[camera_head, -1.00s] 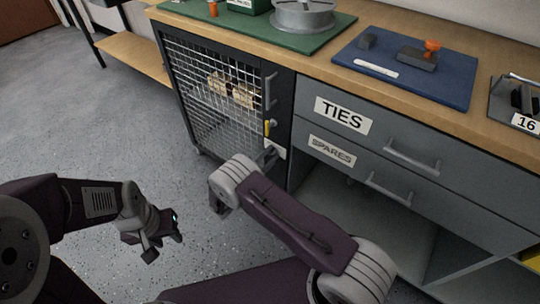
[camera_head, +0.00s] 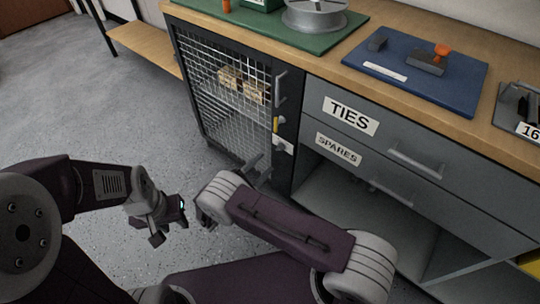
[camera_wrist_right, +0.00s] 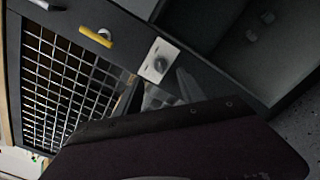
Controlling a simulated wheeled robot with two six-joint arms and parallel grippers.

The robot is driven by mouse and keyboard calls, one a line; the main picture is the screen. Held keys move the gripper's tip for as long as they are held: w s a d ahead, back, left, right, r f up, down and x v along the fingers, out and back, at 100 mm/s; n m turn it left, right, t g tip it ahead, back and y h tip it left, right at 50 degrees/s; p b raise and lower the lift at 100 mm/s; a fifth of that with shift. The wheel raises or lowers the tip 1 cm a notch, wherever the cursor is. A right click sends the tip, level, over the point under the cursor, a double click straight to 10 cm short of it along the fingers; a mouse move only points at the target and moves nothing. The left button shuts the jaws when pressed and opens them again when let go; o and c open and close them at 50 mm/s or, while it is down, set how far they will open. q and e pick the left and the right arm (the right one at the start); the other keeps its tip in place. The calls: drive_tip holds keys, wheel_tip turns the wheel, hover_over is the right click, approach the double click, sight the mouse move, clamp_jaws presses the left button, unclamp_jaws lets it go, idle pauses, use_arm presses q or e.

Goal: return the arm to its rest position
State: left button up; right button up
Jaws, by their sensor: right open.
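My right arm reaches in from the bottom right in the head view, its forearm folded across the front of the cabinet. Its gripper (camera_head: 254,170) is open and empty, just left of and below the lower right corner of the mesh door (camera_head: 222,92). My left gripper (camera_head: 170,224) hangs over the floor at the left, near the right wrist; its jaw gap is not clear. In the right wrist view a dark part of my arm covers the lower middle, with a white latch plate (camera_wrist_right: 158,62) and yellow handle (camera_wrist_right: 97,37) beyond it.
The bench cabinet has a TIES drawer (camera_head: 385,150) and a SPARES drawer (camera_head: 375,185), both shut, above an open bay. A blue mat (camera_head: 440,92) and green mat (camera_head: 250,30) lie on top. Open grey floor (camera_head: 100,105) lies left of the cabinet.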

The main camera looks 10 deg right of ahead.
drive_tip(key=shift+s+a, duration=0.15)
idle(0.3)
drive_tip(key=s+d+r+m+g, duration=0.2)
drive_tip(key=d+m+g, duration=0.1)
drive_tip(key=d+g, duration=0.35)
drive_tip(key=s+d+r+m+g+y, duration=0.1)
drive_tip(key=s+d+m+g+y, duration=0.15)
drive_tip(key=s+m+y, duration=0.35)
drive_tip(key=s+d+r+m+g+y, duration=0.2)
drive_tip(key=s+g+y, duration=0.2)
drive_tip(key=s, duration=0.4)
wheel_tip(320, 180, up, 41)
drive_tip(key=s+a+m+t+y+p, duration=0.2)
drive_tip(key=m+t+y+p, duration=0.1)
drive_tip(key=p, duration=3.3)
drive_tip(key=m+y, duration=0.1)
drive_tip(key=m, duration=0.1)
drive_tip(key=shift+s+f+m+p, duration=0.2)
drive_tip(key=shift+s+m+p, duration=0.1)
drive_tip(key=shift+p, duration=0.05)
